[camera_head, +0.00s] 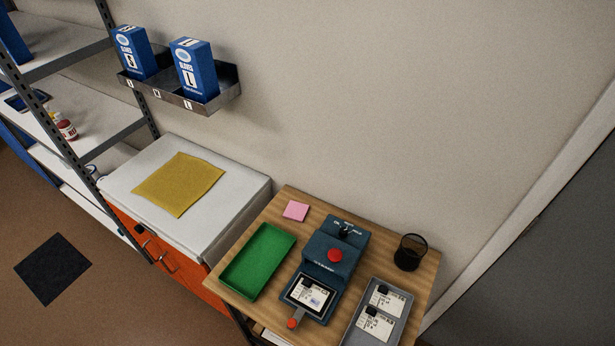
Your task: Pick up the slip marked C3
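Two white printed slips lie in a grey tray (403,325) at the right front of the wooden table. The upper slip (389,302) and the lower slip (374,325) each have a dark patch at the top. Another white slip (312,293) lies in the black-framed front bed of a blue-grey device (335,246) with a red button. The print is too small to tell which slip is marked C3. Neither of my grippers is in view.
A green tray (258,262) and a pink note pad (296,211) are left of the device. A black mesh cup (409,252) stands at the right rear. A white-topped cabinet (225,215) with a yellow cloth (180,184) and a shelf rack are further left.

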